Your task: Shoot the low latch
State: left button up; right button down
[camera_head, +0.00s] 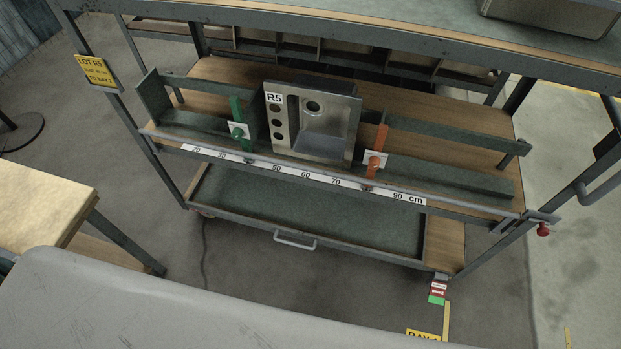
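A steel sink unit (333,135) labelled R5 stands tilted back on the rack's wooden shelf. A green stop (237,118) with a green knob stands at its left, and an orange stop (378,148) with an orange knob at its right. At the shelf's front right corner, a grey metal latch piece (541,216) sits by the post, with a red knob (543,230) hanging just below it. Whether this latch is shot or drawn back I cannot tell. Neither gripper is in view.
A ruler strip (306,175) runs along the shelf front. Below is a green-lined drawer (310,217) with a handle (295,241). A wooden table (38,203) stands at left. A grey rounded surface (150,305) fills the lower foreground. Bare floor lies right of the rack.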

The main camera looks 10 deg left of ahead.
aim_at(542, 231)
jog(key=z, duration=1.5)
jog(key=u, duration=1.9)
jog(key=z, duration=1.9)
